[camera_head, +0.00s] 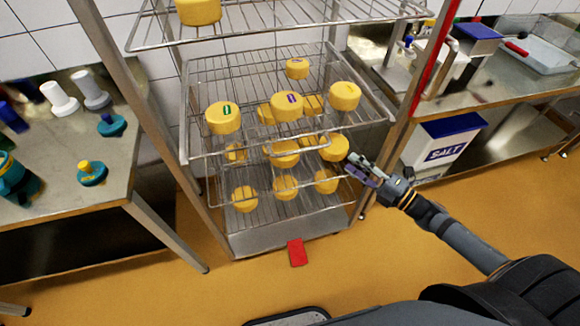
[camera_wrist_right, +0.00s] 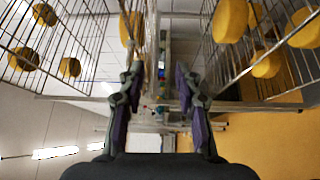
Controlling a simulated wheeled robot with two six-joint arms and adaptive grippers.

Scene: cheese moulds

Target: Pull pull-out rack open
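The pull-out rack is a wire shelf (camera_head: 245,148) in a metal frame, with several yellow cheeses on it. Its front bar crosses the frame's opening; I cannot tell how far out it stands. My right gripper (camera_head: 355,168) is at the lower right of that bar, beside the right post, its fingers pointing left towards the lower cheeses. In the right wrist view its fingers (camera_wrist_right: 158,72) are apart, with a narrow metal upright (camera_wrist_right: 152,50) seen between them. I see no contact with the rack. My left gripper is not in view.
A higher wire shelf (camera_head: 265,28) and a bottom shelf (camera_head: 270,205) are above and below. A metal table (camera_head: 60,150) stands left. A SALT box (camera_head: 440,145) stands right under a counter (camera_head: 490,80). A red item (camera_head: 297,252) lies on the orange floor (camera_head: 215,285).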

